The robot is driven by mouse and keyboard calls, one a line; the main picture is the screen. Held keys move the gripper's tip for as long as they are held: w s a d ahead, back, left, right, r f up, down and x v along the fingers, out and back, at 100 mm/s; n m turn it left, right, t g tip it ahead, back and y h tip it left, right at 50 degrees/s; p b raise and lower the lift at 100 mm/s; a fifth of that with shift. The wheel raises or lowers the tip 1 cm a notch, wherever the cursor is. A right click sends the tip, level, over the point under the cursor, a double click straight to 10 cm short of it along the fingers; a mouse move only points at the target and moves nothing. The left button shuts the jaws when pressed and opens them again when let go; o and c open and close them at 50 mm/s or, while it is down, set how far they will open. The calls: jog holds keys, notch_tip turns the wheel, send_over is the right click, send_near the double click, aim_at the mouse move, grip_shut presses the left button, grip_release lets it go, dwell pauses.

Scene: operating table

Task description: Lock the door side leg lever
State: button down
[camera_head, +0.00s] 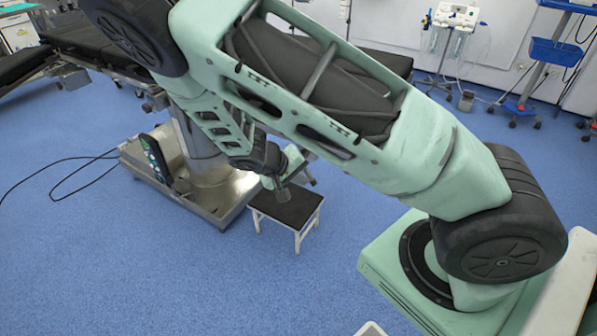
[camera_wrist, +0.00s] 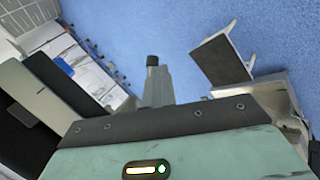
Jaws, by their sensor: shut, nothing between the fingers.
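The operating table shows in the head view with dark pads (camera_head: 22,65) at the upper left and a metal base (camera_head: 232,193) on the floor. Metal fittings (camera_head: 70,76) sit under the pad edge; I cannot tell which, if any, is the door side leg lever. My arm covers much of the table. My gripper (camera_head: 280,190) hangs in front of the table's column, above the step stool in the picture, and holds nothing. In the wrist view my gripper (camera_wrist: 154,72) is shut and points up the picture. Dark table pads (camera_wrist: 68,88) lie to its left, apart from it.
A small step stool (camera_head: 287,208) stands beside the table base; it also shows in the wrist view (camera_wrist: 222,60). Black cables (camera_head: 75,172) lie on the floor at left. A wheeled stand (camera_head: 452,45) and a blue basket (camera_head: 555,53) stand at the back. The front blue floor is clear.

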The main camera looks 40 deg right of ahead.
jog(key=shift+s+d+r+n+g+h+p, duration=0.1)
jog(key=shift+s+r+n+g+h+p, duration=0.15)
jog(key=shift+r+n+g+h+p, duration=0.55)
jog(key=shift+s+d+r+n+g+h+p, duration=0.1)
jog(key=shift+s+n+g+h+p, duration=0.25)
jog(key=shift+g, duration=0.9)
jog(key=shift+s+d+r+n+g+h+p, duration=0.1)
jog(key=shift+r+n+g+h+p, duration=0.3)
jog(key=shift+g+h, duration=0.45)
jog(key=shift+w, duration=0.1)
jog(key=shift+w+a+f+b, duration=0.15)
jog(key=shift+w+b, duration=0.1)
jog(key=shift+w, duration=0.1)
jog(key=shift+w+a+f+b, duration=0.1)
jog(key=shift+w+a+b, duration=0.05)
jog(key=shift+w+b, duration=0.15)
